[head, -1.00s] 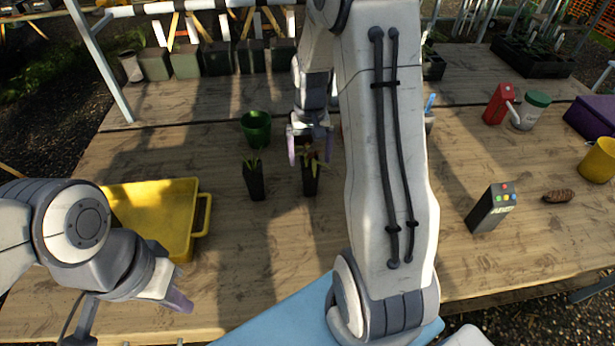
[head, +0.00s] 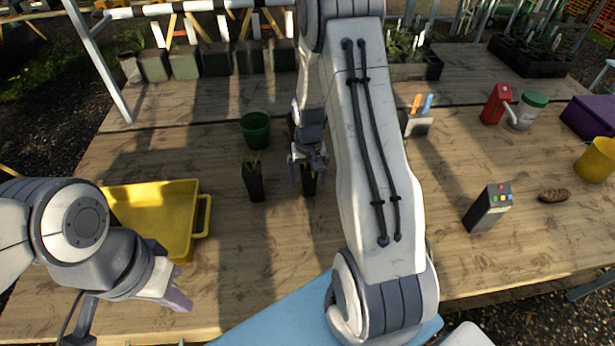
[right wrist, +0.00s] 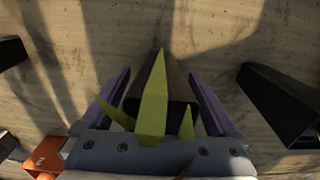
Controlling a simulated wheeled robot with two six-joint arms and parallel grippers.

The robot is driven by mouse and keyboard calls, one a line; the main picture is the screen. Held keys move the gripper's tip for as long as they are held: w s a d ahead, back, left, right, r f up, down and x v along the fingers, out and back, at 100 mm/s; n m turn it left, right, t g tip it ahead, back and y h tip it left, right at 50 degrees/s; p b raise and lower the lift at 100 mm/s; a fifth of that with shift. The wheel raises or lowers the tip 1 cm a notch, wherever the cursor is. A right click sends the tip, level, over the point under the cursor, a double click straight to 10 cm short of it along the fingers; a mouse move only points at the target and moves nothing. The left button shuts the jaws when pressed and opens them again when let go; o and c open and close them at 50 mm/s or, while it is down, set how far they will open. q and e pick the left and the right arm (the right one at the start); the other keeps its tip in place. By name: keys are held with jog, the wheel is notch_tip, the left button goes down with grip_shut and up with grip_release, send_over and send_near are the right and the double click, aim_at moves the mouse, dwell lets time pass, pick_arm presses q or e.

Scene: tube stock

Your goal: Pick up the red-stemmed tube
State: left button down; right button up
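A black tube (head: 309,187) with a plant stands on the table, mostly covered by my right gripper (head: 307,178) in the head view. In the right wrist view the tube (right wrist: 172,77) and its pointed green leaves (right wrist: 153,100) lie between the two fingers of my right gripper (right wrist: 163,100). The fingers are apart, with narrow gaps beside the tube. The stem's colour is hidden by leaves and gripper. A second black tube (head: 254,182) with green leaves stands just left of it. My left gripper (head: 176,297) hangs low at the left; its opening is unclear.
A green pot (head: 255,129) stands behind the tubes. A yellow tray (head: 196,222) lies left. A grey holder (head: 417,125) with orange and blue items stands right of my right arm. An orange object (right wrist: 45,156) shows near the gripper in the wrist view. The front middle table is clear.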

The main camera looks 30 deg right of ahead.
grip_shut()
jog(key=shift+r, duration=0.1)
